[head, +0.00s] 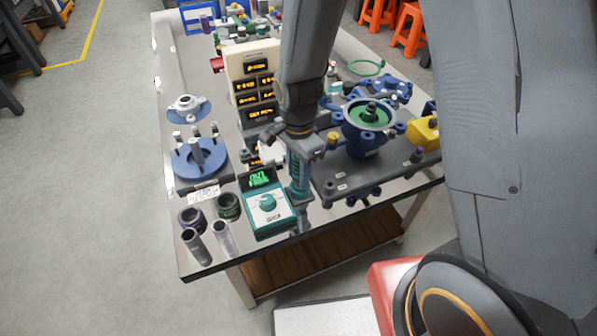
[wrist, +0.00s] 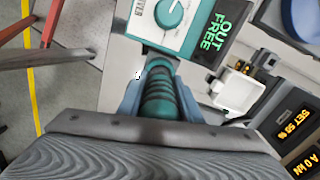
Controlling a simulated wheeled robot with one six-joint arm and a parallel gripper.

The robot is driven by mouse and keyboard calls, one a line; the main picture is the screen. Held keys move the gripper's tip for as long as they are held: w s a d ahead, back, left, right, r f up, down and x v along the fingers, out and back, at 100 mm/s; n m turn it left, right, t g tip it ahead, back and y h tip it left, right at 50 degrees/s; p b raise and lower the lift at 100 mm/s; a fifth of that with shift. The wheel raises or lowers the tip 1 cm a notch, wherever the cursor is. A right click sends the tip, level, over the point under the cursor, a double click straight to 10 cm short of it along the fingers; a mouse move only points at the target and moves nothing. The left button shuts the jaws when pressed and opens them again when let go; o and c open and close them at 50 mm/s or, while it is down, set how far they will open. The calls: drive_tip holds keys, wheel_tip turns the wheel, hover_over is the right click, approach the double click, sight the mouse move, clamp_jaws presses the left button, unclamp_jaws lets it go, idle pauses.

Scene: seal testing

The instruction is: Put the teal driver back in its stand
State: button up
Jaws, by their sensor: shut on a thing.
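My gripper (head: 299,178) points down over the front edge area of the bench, just right of the teal meter (head: 266,204). It is shut on the teal driver (head: 300,188), which looks roughly upright. In the wrist view the driver's ribbed teal handle (wrist: 160,98) sits between the two blue-grey fingers of my gripper (wrist: 161,88). The driver's lower end is hard to make out in either view. I cannot tell for sure which thing is its stand; short grey tubes (head: 224,239) stand at the bench's front left corner.
A purple ring (head: 192,219) and a dark green ring (head: 228,206) lie behind the tubes. A beige display panel (head: 243,66) stands behind my gripper. A dark plate with a blue flanged fixture (head: 364,143) is close on the right. Blue round fixtures (head: 190,170) are at left.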

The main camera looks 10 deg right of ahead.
idle(0.3)
drive_tip(key=o, duration=1.3)
drive_tip(key=shift+c, duration=0.2)
wheel_tip(320, 180, up, 9)
drive_tip(key=p, duration=0.7)
drive_tip(key=shift+p, duration=0.35)
